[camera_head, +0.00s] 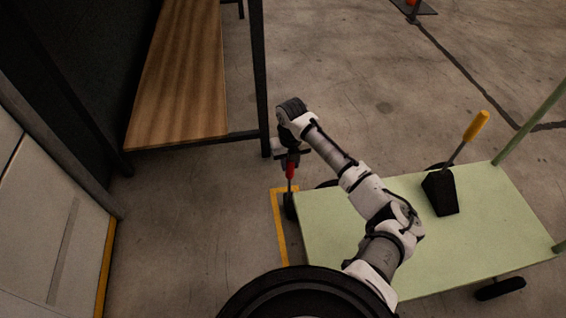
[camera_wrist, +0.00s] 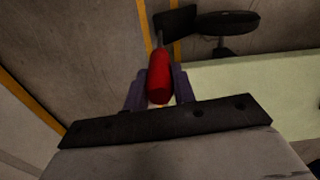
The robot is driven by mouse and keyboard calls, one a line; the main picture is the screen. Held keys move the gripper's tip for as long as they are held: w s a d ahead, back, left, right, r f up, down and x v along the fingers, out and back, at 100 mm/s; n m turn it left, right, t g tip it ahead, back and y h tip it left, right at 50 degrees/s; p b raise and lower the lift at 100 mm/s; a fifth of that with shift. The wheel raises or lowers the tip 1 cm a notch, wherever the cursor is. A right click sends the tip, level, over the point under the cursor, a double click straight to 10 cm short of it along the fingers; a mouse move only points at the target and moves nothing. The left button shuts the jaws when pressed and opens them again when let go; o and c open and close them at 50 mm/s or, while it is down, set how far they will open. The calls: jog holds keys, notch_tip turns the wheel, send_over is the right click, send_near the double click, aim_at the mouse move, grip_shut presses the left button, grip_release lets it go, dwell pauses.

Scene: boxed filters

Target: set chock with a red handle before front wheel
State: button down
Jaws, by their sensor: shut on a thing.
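My gripper (camera_head: 290,156) is shut on the red handle (camera_head: 290,170) of a chock, left of the green cart. In the wrist view the red handle (camera_wrist: 159,78) sits between the two fingers. The chock's black block (camera_wrist: 175,22) is at the far end of the handle, low by the floor; I cannot tell whether it touches. In the head view the block (camera_head: 290,207) is beside the cart's left end. A dark cart wheel (camera_wrist: 228,22) is just right of the block in the wrist view, with little or no visible gap.
The green cart (camera_head: 330,240) carries a black chock with a yellow handle (camera_head: 443,190). Yellow floor tape (camera_head: 278,225) runs along the cart's left end. A wooden-topped bench (camera_head: 185,75) stands at upper left, its dark leg near my gripper. White cabinets (camera_head: 45,225) stand at left.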

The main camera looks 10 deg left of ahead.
jog(key=shift+w+d, duration=0.15)
jog(key=shift+d, duration=0.15)
jog(key=c, duration=1.3)
grip_release()
jog(key=shift+r, duration=0.1)
jog(key=shift+o, duration=1.1)
